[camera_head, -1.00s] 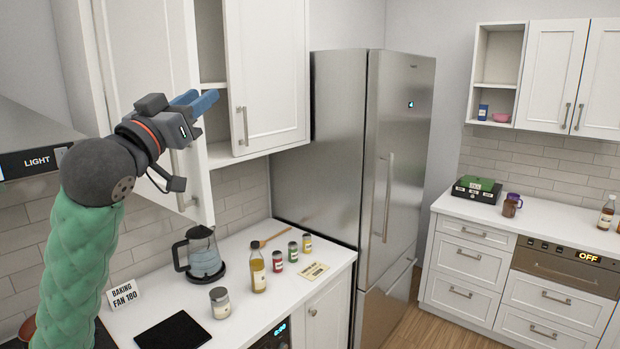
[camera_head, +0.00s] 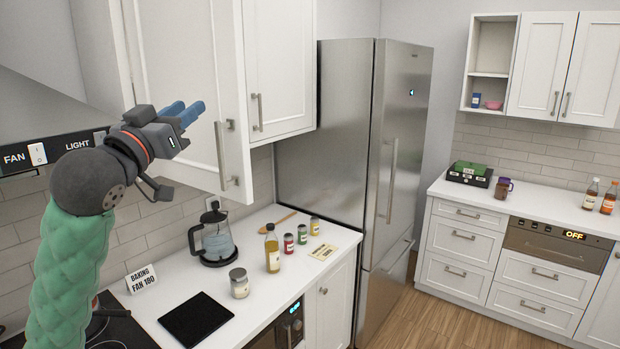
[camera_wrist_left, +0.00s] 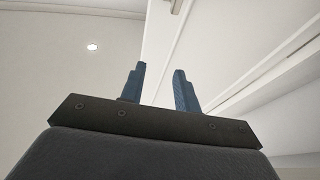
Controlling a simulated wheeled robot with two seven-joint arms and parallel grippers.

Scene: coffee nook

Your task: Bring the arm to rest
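My left arm comes up from the lower left in a green padded sleeve. Its left gripper (camera_head: 188,112) is raised in front of the upper cabinets, pointing right and slightly up. The left wrist view shows its two blue fingers (camera_wrist_left: 160,88) apart with nothing between them. Behind them are the ceiling and white cabinet surfaces. The gripper is well above the counter. My right gripper is in no view.
An upper cabinet door (camera_head: 190,80) stands close behind the gripper.

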